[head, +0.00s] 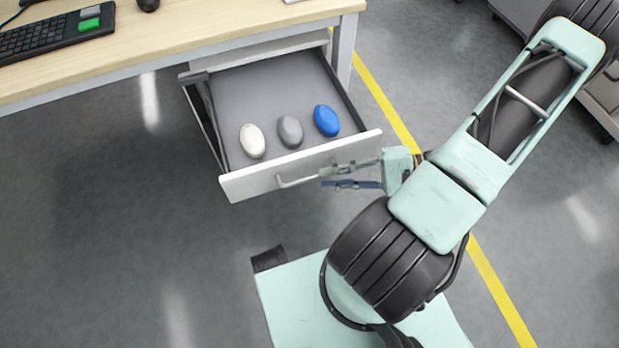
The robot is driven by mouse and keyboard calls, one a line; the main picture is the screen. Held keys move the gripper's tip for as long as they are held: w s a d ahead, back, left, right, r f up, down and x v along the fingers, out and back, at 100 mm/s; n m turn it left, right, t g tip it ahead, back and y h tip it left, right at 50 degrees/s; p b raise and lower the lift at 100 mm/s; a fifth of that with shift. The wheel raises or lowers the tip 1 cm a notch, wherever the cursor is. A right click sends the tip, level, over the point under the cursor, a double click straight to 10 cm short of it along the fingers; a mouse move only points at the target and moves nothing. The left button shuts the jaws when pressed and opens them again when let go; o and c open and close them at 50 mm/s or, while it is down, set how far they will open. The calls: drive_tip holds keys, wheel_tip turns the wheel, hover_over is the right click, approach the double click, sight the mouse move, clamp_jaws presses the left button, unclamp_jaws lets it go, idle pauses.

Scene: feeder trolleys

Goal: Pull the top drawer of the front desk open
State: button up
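The front desk's top drawer (297,167) is pulled well out, and its grey inside shows. A white, a grey and a blue oval object lie in it. The drawer front is white with a light bar handle (290,183). My gripper (328,179) is at the right end of this handle, just in front of the drawer front. Its two fingers are apart, with a gap between them. I cannot tell whether a finger touches the handle, as the fingers hide its right end.
The wooden desk top (190,38) carries a keyboard (45,38) with green and white blocks and a dark mouse (148,4). A yellow floor line (395,115) runs right of the desk. Grey floor at lower left is clear. Other furniture stands at upper right.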

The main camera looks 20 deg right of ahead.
drive_tip(key=shift+v, duration=1.85)
